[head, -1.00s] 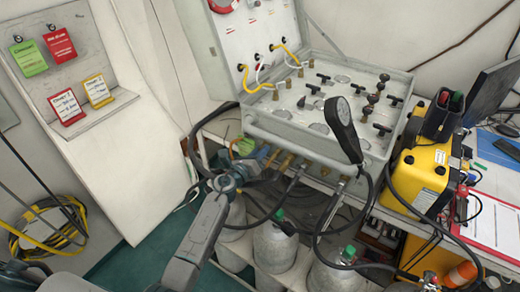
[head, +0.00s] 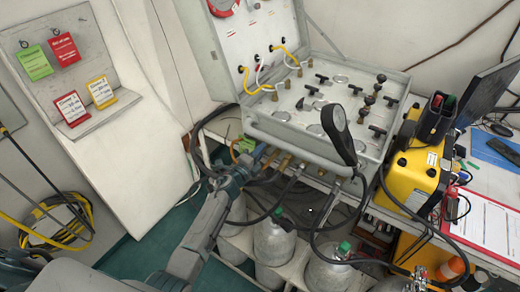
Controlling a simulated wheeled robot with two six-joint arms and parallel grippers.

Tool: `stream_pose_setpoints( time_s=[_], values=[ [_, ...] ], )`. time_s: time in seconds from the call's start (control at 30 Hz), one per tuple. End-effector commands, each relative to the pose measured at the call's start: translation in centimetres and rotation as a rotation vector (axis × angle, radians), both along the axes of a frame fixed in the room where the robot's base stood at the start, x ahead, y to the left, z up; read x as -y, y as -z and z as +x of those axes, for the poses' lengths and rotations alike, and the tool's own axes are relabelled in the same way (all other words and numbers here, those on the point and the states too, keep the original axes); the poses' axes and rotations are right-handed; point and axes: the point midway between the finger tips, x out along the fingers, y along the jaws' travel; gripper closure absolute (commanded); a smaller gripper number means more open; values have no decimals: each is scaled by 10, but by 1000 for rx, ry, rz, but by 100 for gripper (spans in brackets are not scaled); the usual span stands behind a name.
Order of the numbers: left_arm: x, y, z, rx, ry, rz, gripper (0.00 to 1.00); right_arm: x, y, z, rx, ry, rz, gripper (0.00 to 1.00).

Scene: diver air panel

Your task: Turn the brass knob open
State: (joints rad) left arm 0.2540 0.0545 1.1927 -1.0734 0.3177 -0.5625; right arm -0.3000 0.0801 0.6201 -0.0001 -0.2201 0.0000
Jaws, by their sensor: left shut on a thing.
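The grey panel case (head: 330,88) stands open on the bench, with black T-handles and brass fittings on its face. A row of brass fittings (head: 284,163) juts from below its front edge. My left gripper (head: 259,160) reaches up from below to the left end of this row. It is shut on what appears to be the brass knob there. The jaws and wrist hide most of the knob, so its turn position cannot be told. My right gripper is not in view.
Black hoses loop below, above grey cylinders (head: 272,243). A yellow case (head: 416,176) is on the right.

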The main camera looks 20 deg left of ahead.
Motion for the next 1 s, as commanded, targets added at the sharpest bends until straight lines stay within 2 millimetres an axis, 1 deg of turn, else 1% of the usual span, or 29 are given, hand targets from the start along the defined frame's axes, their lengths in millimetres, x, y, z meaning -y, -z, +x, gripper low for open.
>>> stream_pose_setpoints(
  time_s=[0.03, 0.2, 0.4, 0.97, 1.0],
  values=[
    [0, -2, 0, -8, 1, -31, 100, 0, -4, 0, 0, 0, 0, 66],
    [0, -1, 0, -33, 1, -121, 100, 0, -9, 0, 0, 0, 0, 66],
    [0, -1, 0, -48, 1, -182, 100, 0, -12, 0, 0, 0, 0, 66],
    [0, 0, 0, -55, 1, -206, 100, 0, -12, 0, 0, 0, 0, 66],
    [0, 0, 0, -55, 1, -206, 70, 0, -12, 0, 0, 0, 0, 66]
  ],
)
